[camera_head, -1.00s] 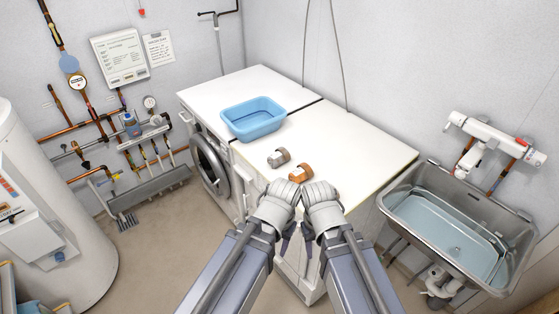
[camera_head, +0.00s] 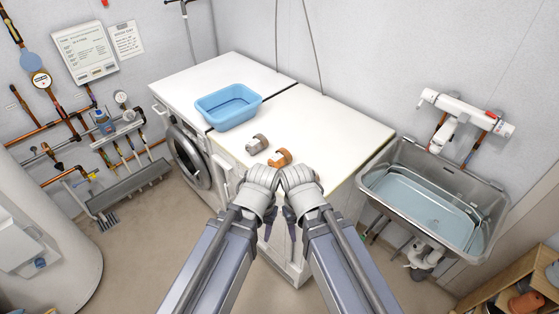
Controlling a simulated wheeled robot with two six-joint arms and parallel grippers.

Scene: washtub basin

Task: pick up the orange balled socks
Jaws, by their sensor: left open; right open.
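The orange balled socks (camera_head: 280,157) lie on the white worktop (camera_head: 333,135) near its front edge. A grey balled pair of socks (camera_head: 257,143) lies just behind and to the left of them. My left gripper (camera_head: 267,218) and my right gripper (camera_head: 290,218) hang side by side in front of the worktop's front edge, close to each other. Both are open and look empty, pointing down, and their wrists hide part of the front edge. Neither touches the socks.
A blue basin (camera_head: 228,106) stands on the worktop at the left, above the washing machine (camera_head: 187,155). A metal sink (camera_head: 430,195) with water stands to the right. A wooden shelf (camera_head: 520,275) is at the lower right. The worktop's right part is clear.

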